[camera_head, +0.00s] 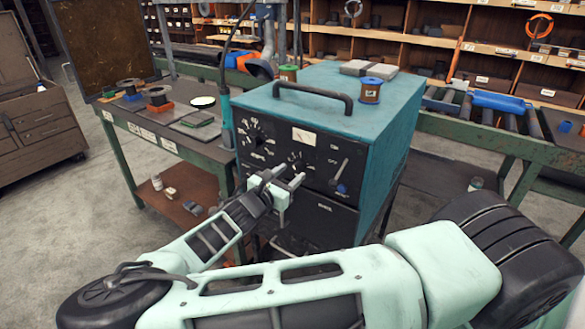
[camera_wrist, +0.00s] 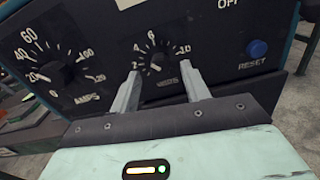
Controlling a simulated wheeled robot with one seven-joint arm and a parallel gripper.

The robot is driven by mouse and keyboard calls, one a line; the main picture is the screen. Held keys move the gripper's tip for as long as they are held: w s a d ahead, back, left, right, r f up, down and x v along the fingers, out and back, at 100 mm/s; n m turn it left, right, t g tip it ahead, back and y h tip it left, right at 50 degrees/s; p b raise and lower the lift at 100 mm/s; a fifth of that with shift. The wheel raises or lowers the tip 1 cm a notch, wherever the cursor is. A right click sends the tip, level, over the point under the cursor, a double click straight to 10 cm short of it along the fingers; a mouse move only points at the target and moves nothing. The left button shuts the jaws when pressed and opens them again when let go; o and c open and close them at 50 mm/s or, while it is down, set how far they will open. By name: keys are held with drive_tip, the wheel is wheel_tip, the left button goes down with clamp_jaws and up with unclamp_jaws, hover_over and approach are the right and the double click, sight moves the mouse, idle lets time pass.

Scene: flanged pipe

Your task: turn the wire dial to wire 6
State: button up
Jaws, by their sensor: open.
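The wire dial (camera_wrist: 155,62) is a small dark knob with a white numbered scale on the black front panel. In the wrist view it sits between and beyond my gripper's two open fingers (camera_wrist: 160,76). The 6 is at the top of the scale and the 10 at the right; the knob's exact pointing is too small to tell. In the head view my gripper (camera_head: 290,174) is in front of the panel, partly covering the dial (camera_head: 297,160). The fingers are apart and hold nothing; whether they touch the panel cannot be told.
The teal welder box (camera_head: 395,130) carries the panel. A larger amps dial (camera_wrist: 48,75) is left of the wire dial; a blue reset button (camera_wrist: 258,48) is right. A switch lever (camera_head: 343,168) also stands out there. A workbench (camera_head: 150,130) stands left of the box.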

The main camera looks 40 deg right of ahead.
drive_tip(key=shift+x, duration=1.05)
drive_tip(key=c, duration=1)
drive_tip(key=shift+m, duration=0.3)
drive_tip(key=m+b, duration=0.1)
drive_tip(key=m, duration=0.2)
drive_tip(key=shift+f+m, duration=0.1)
drive_tip(key=shift+m, duration=0.2)
drive_tip(key=shift+m+b, duration=0.65)
drive_tip(key=shift+m, duration=1.15)
